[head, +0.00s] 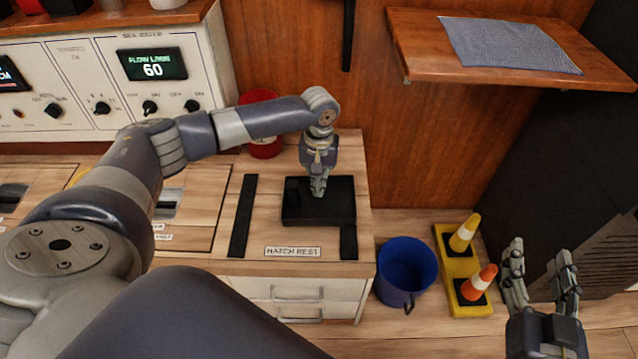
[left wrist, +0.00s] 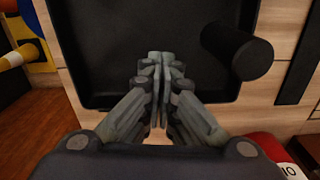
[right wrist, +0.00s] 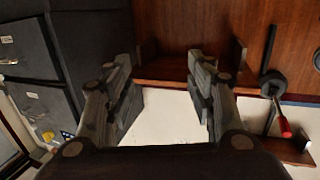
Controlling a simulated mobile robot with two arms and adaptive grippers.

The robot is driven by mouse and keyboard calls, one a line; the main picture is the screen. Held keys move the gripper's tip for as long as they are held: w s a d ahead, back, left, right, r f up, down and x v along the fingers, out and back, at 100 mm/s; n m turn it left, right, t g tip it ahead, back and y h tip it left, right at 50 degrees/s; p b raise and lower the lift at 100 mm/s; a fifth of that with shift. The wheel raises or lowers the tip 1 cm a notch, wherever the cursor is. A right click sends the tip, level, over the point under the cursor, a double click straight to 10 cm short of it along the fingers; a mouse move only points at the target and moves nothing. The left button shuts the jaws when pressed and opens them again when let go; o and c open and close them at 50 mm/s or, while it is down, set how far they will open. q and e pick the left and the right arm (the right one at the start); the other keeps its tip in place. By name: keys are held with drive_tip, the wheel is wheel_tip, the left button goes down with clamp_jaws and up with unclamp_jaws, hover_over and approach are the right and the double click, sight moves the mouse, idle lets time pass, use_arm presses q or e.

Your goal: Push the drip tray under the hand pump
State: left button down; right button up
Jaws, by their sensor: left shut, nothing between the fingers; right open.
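A black rectangular tray (head: 296,211), apparently the drip tray, lies on the wooden counter top behind the "HATCH REST" label. My left gripper (head: 318,190) is shut and empty, pointing down at the tray's back part. In the left wrist view the closed fingertips (left wrist: 160,62) overlap the tray (left wrist: 110,40) near its rim; I cannot tell if they touch. A dark cylinder (left wrist: 240,50) shows over the tray's edge there. My right gripper (head: 540,275) is open and empty at lower right. I cannot identify the hand pump with certainty; a dark fitting with a red grip (right wrist: 284,127) shows in the right wrist view.
Black strips (head: 243,215) flank the tray on the counter. A red container (head: 262,145) stands behind my left arm. A blue bucket (head: 407,270) and a yellow stand with cones (head: 465,237) are on the floor at right. A wooden shelf (head: 430,45) juts out above.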

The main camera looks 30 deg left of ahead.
use_arm(q)
drive_tip(key=shift+w, duration=0.1)
use_arm(e)
drive_tip(key=shift+r, duration=0.35)
